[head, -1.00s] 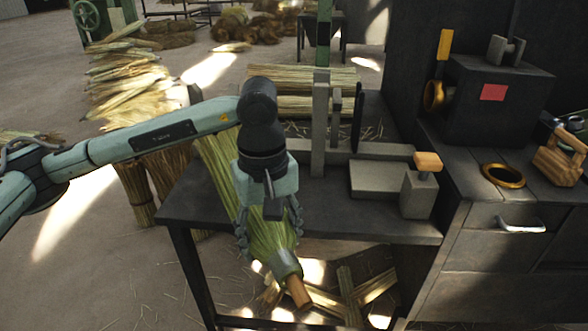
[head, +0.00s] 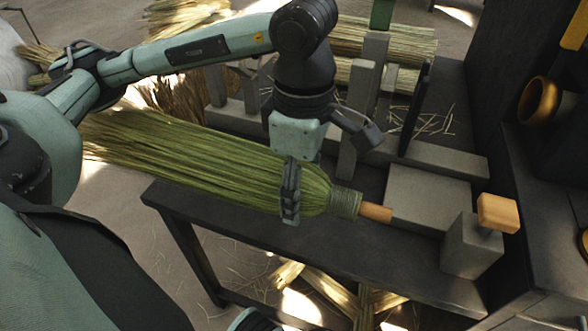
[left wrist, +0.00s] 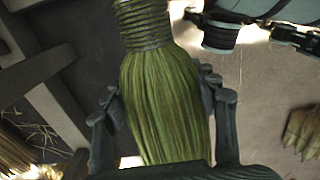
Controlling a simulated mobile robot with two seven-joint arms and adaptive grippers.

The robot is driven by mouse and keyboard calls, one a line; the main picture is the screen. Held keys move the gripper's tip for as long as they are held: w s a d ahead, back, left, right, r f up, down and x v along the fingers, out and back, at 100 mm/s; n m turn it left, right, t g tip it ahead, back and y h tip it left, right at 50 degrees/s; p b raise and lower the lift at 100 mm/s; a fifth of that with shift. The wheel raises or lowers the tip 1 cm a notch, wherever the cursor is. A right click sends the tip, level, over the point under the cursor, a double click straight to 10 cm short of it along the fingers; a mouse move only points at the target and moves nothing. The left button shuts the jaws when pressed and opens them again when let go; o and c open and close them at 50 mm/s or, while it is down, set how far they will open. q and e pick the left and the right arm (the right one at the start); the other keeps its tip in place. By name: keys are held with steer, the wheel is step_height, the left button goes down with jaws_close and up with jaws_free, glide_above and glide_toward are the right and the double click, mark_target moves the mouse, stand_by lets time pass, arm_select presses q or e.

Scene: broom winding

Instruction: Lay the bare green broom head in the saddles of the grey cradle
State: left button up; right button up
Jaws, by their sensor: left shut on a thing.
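The bare green broom head (head: 220,165) lies nearly level across the head view, its bristles fanning left and its bound neck and wooden stub (head: 376,212) at right. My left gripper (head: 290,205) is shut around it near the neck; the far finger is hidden. In the left wrist view, the gripper's fingers (left wrist: 162,100) flank the broom head (left wrist: 165,95) on both sides. The grey cradle (head: 440,157) stands behind the broom head on the bench, with upright posts. The broom head is in front of the posts. Its saddles are partly hidden by my arm.
A flat grey block (head: 428,195) and a grey stand (head: 470,247) with a wooden knob (head: 497,212) sit right of the stub. The dark bench edge (head: 300,262) runs below the broom head. Straw bundles (head: 330,290) lie on the floor beneath.

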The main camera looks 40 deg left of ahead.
arm_select(q)
steer(key=shift+s, duration=0.15)
steer(key=w+d+f, duration=0.4)
steer(key=w+d, duration=0.1)
steer(key=w+d+f, duration=0.2)
steer(key=w, duration=0.1)
steer(key=shift+d+f, duration=0.25)
steer(key=shift+w+d+f, duration=0.25)
steer(key=shift+w+f, duration=0.05)
steer(key=shift+f+b, duration=0.4)
step_height(320, 180, down, 3)
steer(key=shift+r+b, duration=0.15)
steer(key=shift+b, duration=0.6)
arm_select(e)
step_height(320, 180, up, 6)
steer(key=w, duration=0.2)
steer(key=shift+w+a+r+t, duration=0.15)
steer(key=shift+a+r+t, duration=0.05)
steer(key=shift+a+t, duration=0.15)
